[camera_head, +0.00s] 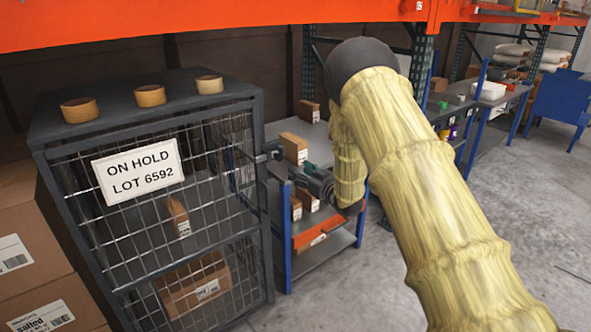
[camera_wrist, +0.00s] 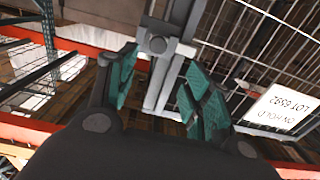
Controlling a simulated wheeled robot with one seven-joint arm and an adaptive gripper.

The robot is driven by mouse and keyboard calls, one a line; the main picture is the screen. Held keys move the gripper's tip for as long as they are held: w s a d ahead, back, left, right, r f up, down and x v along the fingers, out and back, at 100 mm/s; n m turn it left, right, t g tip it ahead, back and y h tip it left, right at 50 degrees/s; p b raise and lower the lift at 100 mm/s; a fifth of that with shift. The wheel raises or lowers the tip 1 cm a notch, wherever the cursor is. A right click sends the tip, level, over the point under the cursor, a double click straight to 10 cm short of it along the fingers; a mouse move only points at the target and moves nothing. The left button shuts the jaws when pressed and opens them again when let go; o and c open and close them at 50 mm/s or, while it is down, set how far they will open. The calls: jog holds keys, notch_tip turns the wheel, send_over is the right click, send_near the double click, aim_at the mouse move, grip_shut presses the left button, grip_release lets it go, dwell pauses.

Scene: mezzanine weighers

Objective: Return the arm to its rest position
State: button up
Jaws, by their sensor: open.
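My arm, in a yellow sleeve, reaches from the lower right of the head view toward a wire cage (camera_head: 160,137). My gripper (camera_head: 300,176) is at the cage's right front edge, by a grey door latch (camera_head: 268,156). In the wrist view, my gripper (camera_wrist: 160,72) has its two teal-padded fingers apart. The grey latch (camera_wrist: 157,44) shows between and beyond them; I cannot tell whether they touch it. Nothing is seen held.
The cage bears an "ON HOLD LOT 6592" sign (camera_head: 138,172), with cartons inside and three round pieces on top. A blue-legged shelf (camera_head: 330,262) with boxes stands close behind my gripper. An orange beam (camera_head: 215,22) crosses above. Floor is clear at right.

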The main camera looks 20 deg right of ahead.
jog(key=shift+s, duration=0.15)
dwell(0.3)
jog(key=s+a+f+m+g+h, duration=0.2)
jog(key=s+f+g+h, duration=0.15)
jog(key=s+f, duration=1.05)
jog(key=s+a+f+m+g+h, duration=0.15)
jog(key=s+f+g, duration=0.25)
jog(key=s+f, duration=0.95)
jog(key=s+a+f+g, duration=0.1)
jog(key=s+f+g, duration=0.2)
jog(key=s, duration=0.9)
jog(key=s+a+f+g, duration=0.2)
jog(key=s+f+g, duration=0.1)
jog(key=s, duration=0.9)
jog(key=s+a+f+g+h, duration=0.1)
jog(key=s+a+f+g, duration=0.1)
jog(key=s, duration=1)
jog(key=shift+s+f+m+g, duration=0.25)
jog(key=shift+f+m+g, duration=0.2)
jog(key=shift+f+g, duration=0.25)
jog(key=shift+r, duration=0.1)
